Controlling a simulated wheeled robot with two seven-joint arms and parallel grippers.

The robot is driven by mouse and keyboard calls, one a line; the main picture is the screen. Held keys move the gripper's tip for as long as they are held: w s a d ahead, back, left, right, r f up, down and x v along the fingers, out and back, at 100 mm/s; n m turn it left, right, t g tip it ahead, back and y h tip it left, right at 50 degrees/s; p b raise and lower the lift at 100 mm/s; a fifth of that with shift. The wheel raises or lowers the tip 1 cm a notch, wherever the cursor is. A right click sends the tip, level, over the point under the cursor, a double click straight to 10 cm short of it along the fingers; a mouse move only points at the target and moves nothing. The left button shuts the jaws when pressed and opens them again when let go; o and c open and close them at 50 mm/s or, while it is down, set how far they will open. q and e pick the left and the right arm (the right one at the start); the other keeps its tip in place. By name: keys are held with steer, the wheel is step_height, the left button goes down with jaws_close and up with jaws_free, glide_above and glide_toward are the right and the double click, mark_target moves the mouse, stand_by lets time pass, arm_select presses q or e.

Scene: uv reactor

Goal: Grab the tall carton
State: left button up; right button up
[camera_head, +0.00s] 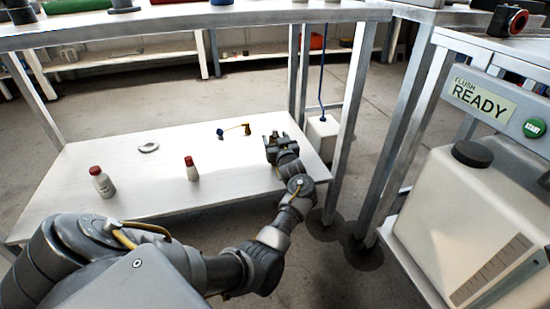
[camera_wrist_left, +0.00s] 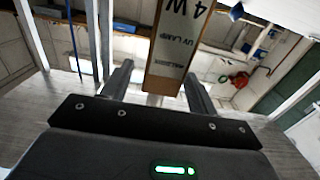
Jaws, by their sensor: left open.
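A tall brown carton (camera_wrist_left: 172,45) with a pale label reading "4 W" and "UV LAMP" shows in the left wrist view. Its near end lies in line with the gap between my left fingers, nearer the right finger; its far end runs out of the top of the picture. Whether a finger touches it I cannot tell. My left gripper (camera_wrist_left: 158,72) is open; in the head view it (camera_head: 277,142) is over the right end of the low white shelf (camera_head: 130,205). I cannot make out the carton clearly in the head view. My right gripper is not in view.
Table legs (camera_head: 353,100) and a white tank (camera_head: 480,220) stand to the right. The tabletop edge (camera_head: 200,22) overhangs the shelf.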

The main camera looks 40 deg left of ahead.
arm_select(q)
steer(key=shift+w+a, duration=0.15)
steer(key=shift+a, duration=0.05)
steer(key=shift+c, duration=0.3)
jaws_close()
steer(key=shift+r, duration=0.15)
